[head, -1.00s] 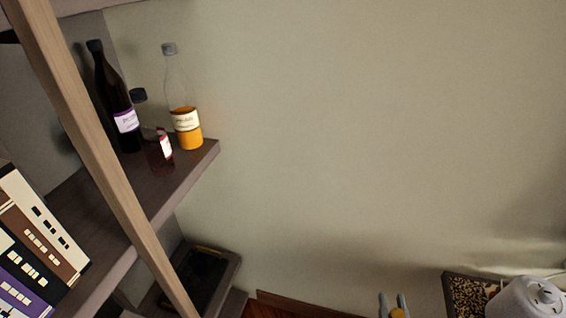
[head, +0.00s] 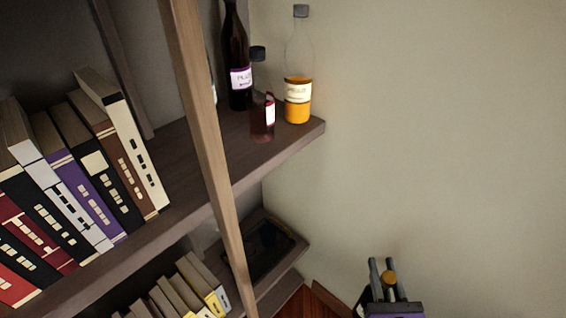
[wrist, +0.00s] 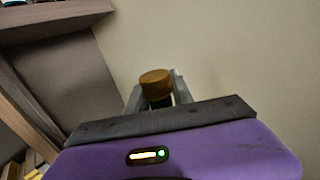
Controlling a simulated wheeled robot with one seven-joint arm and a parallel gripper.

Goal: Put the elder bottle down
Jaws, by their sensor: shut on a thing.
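My gripper (head: 383,266) is low at the right in the head view, beyond the shelf's right end. It is shut on a bottle with a brown cap (head: 390,278), which I take to be the elder bottle. In the wrist view, the brown cap (wrist: 155,83) shows between my two grey fingers. The bottle's body and label are hidden behind my gripper.
On the upper shelf (head: 275,150) stand a dark bottle with a purple label (head: 238,50), a small red bottle (head: 262,115) and an orange bottle (head: 298,100). Books (head: 85,180) fill its left. A wooden post (head: 205,130) stands in front. A black tray (head: 260,250) lies lower.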

